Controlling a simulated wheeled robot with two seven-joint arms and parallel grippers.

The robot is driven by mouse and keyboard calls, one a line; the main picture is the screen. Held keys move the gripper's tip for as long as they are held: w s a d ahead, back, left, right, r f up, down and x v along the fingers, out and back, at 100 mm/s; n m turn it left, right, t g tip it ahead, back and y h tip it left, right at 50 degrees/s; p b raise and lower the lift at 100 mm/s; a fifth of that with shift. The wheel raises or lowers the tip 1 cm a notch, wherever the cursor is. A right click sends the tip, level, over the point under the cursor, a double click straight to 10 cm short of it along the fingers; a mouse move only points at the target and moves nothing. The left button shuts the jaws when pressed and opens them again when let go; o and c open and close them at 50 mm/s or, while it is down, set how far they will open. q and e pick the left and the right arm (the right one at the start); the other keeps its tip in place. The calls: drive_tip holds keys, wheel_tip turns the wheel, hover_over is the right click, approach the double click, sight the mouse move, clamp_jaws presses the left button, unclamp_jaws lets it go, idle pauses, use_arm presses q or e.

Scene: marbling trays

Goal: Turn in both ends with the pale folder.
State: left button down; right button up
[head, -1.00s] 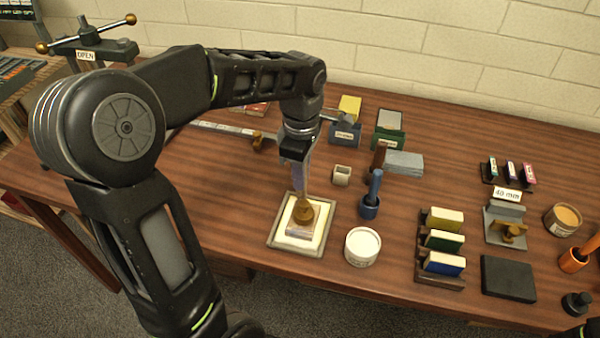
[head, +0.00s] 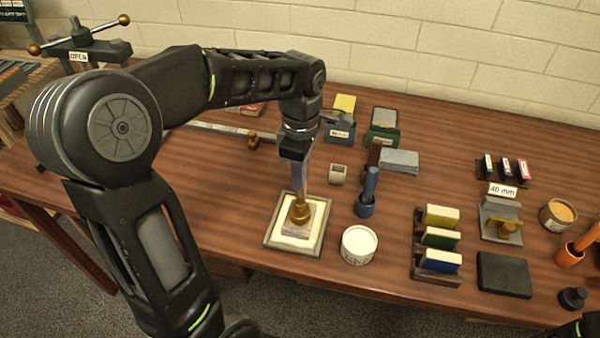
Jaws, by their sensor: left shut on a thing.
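A shallow framed tray (head: 271,240) with a pale inside lies at the front of the table. A small brownish block (head: 303,230) sits in it, with a brass knob (head: 299,211) on top. My left gripper (head: 302,190) points straight down over the tray and is shut on the brass knob. A narrow pale upright piece shows just above the knob; I cannot tell whether it is a finger or part of a tool. I cannot pick out the pale folder for certain. My right gripper is out of view.
A long pale strip (head: 215,127) lies behind my left arm.

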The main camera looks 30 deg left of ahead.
use_arm(q)
drive_tip(key=shift+d, duration=0.15)
drive_tip(key=shift+w+d, duration=0.15)
drive_tip(key=shift+d, duration=0.15)
drive_tip(key=shift+d, duration=0.1)
idle(0.4)
drive_tip(key=shift+w+d, duration=0.1)
drive_tip(key=shift+d, duration=0.2)
drive_tip(key=shift+d, duration=0.1)
drive_tip(key=shift+w+d, duration=0.2)
drive_tip(key=shift+d, duration=0.1)
drive_tip(key=shift+d, duration=0.15)
idle(0.6)
drive_tip(key=shift+w+d, duration=0.1)
drive_tip(key=shift+d, duration=0.15)
idle(0.4)
